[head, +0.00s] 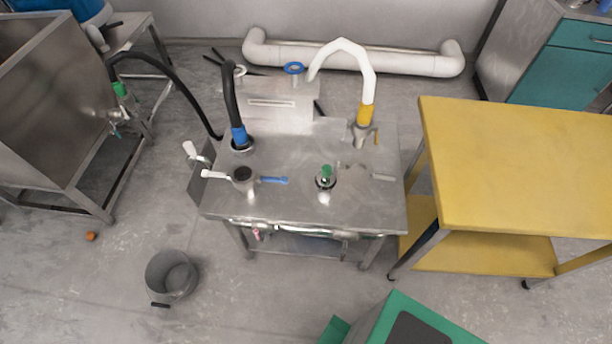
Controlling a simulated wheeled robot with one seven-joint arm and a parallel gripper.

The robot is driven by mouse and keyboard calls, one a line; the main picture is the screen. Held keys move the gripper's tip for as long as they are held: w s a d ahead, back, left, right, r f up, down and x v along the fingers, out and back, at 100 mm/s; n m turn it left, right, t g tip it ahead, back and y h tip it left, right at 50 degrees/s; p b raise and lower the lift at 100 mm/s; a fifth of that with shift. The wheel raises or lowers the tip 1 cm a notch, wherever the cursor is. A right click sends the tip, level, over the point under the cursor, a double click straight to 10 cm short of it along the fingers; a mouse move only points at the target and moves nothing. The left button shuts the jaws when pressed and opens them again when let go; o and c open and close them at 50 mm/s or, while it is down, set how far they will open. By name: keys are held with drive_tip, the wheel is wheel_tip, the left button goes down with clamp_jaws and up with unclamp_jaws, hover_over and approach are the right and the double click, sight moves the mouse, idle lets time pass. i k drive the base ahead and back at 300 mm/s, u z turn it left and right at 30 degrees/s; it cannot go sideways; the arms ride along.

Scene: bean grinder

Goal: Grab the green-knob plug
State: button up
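The green-knob plug (326,172) stands upright on the top of the steel grinder table (290,205), right of its middle. Its knob is green and a metal collar shows at its foot. I cannot tell how deep it sits in the opening under it. My gripper is not in view, and nothing touches the plug.
A valve with white and blue handles (271,180) is left of the plug. A black hose with a blue end (239,137) and a white hose with a yellow end (366,114) rise behind. A yellow table (520,170) stands right, a bucket (171,275) front left.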

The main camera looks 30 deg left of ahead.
sight(326, 178)
drive_tip(key=u, duration=1.3)
drive_tip(key=k, duration=0.75)
drive_tip(key=z, duration=0.95)
drive_tip(key=i, duration=0.5)
drive_tip(key=u, duration=0.15)
